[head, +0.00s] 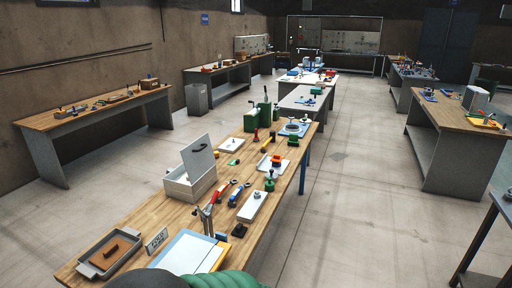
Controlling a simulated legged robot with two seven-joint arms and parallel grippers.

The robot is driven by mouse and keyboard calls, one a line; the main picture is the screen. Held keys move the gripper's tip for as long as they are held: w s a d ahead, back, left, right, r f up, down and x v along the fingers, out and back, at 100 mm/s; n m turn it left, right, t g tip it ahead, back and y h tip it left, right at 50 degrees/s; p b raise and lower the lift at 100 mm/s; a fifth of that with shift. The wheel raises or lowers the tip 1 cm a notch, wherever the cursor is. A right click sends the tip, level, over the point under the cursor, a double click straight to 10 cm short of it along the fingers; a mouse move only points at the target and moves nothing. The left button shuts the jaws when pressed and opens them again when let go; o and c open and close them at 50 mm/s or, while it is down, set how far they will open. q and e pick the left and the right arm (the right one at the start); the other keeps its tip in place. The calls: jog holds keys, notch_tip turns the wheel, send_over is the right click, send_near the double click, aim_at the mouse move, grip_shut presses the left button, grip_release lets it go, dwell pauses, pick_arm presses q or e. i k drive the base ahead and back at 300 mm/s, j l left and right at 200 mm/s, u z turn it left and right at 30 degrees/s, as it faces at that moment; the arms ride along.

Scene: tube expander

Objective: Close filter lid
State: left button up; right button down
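A pale filter box (190,188) stands on the near wooden workbench (130,218), left of the middle. Its light grey lid (198,157) stands raised and tilted above the box, with a dark handle on its face. The box's inside is mostly hidden from this angle. I cannot make out either of my grippers in the head view.
Red-handled and blue tools (238,193) lie right of the box. A white plate (252,206) and a green-based device (270,181) stand further right. A grey tray (96,268) sits at the near left corner. Green containers (251,120) stand at the far end.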

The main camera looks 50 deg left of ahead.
aim_at(197, 158)
jog(key=i+u, duration=0.25)
jog(key=i, duration=0.25)
jog(key=i+l+u, duration=0.2)
jog(key=i, duration=0.25)
jog(key=i+l+u, duration=0.25)
jog(key=i, duration=0.2)
jog(key=i+l+u, duration=0.25)
jog(key=i, duration=0.2)
